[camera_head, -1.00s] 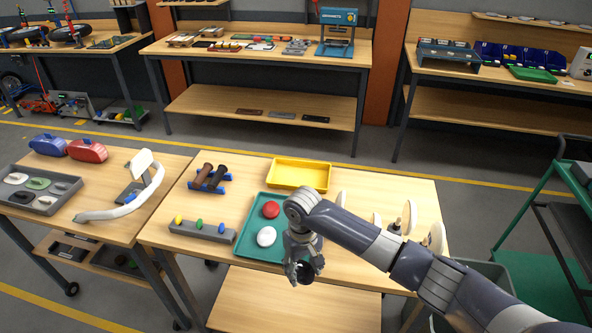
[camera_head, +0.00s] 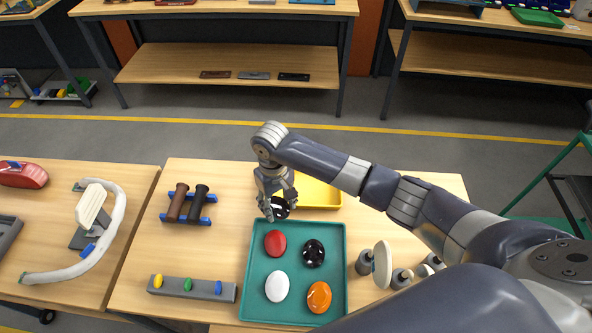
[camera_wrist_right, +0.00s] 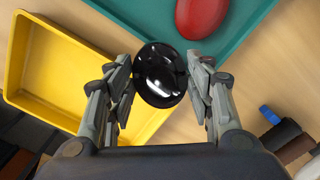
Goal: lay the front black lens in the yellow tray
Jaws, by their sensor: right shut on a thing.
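A glossy black lens (camera_head: 282,207) is held in my right gripper (camera_head: 277,206), just behind the teal tray's back edge and at the front left of the yellow tray (camera_head: 322,193). My arm covers part of the yellow tray in the head view. In the right wrist view, both fingers (camera_wrist_right: 160,88) are shut on the sides of the black lens (camera_wrist_right: 160,76). The yellow tray (camera_wrist_right: 45,62) shows empty to the left of the lens there. Another black lens (camera_head: 313,253) lies in the teal tray. My left gripper is not in view.
The teal tray (camera_head: 261,310) also holds a red (camera_head: 275,243), a white (camera_head: 277,286) and an orange lens (camera_head: 319,297). Dark tubes (camera_head: 198,204) on blue rests stand to the left. Mushroom-shaped stands (camera_head: 381,264) are at the right. A grey strip (camera_head: 208,289) holds coloured pieces.

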